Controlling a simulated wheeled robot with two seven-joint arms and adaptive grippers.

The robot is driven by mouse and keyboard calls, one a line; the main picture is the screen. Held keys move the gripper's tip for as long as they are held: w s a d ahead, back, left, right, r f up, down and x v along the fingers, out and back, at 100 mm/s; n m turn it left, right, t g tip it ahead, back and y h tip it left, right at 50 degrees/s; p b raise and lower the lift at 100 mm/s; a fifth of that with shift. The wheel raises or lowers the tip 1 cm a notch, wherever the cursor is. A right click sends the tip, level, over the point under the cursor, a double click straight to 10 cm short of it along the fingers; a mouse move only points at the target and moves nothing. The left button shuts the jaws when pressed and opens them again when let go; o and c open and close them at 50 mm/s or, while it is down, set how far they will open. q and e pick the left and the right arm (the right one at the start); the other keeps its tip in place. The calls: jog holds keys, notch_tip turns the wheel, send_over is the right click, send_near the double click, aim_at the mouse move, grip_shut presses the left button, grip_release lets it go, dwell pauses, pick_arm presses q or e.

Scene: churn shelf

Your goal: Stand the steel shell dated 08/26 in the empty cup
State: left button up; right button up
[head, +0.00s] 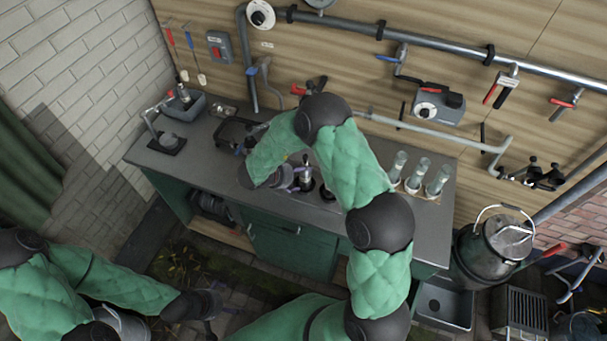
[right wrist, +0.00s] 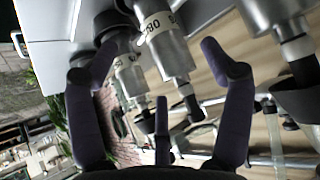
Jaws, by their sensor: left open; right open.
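My right gripper (head: 288,179) is over the bench, open, with its purple fingers (right wrist: 158,52) on either side of a steel shell (right wrist: 170,52) in the right wrist view. That shell has a white label with black characters, turned and partly cut off, so I cannot read the full date. I cannot tell whether the fingers touch it. Another labelled shell (right wrist: 130,76) is to its left, and a larger steel body (right wrist: 275,14) to its right. A dark cup-like shape (head: 328,192) is on the bench; I cannot tell whether it is empty. My left gripper (head: 212,303) is open, low and away from the bench.
Several clear-topped cylinders (head: 416,172) stand at the bench's right end. A grey bin (head: 184,104) and a small stand (head: 168,141) are at the left end. A steel churn (head: 492,248) stands right of the bench. Pipes (head: 430,45) run along the back wall.

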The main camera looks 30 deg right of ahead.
jog(key=v, duration=0.6)
jog(key=s+a+f+n+t+y, duration=0.2)
jog(key=f+n+y, duration=0.15)
jog(key=f, duration=0.25)
jog(key=s+a+f+n+t+y, duration=0.1)
jog(key=a+f+n+y, duration=0.25)
jog(key=f, duration=0.25)
jog(key=s+a+f+n+g+y, duration=0.2)
jog(key=s+a+n+y, duration=0.1)
jog(key=s, duration=0.6)
jog(key=s+a+f+n+g+y, duration=0.2)
jog(key=s+a, duration=0.3)
jog(key=s, duration=0.5)
jog(key=shift+s+a+f+n+g+y, duration=0.25)
jog(key=shift+a+n+g+y, duration=0.1)
jog(key=shift+n+g+y, duration=0.05)
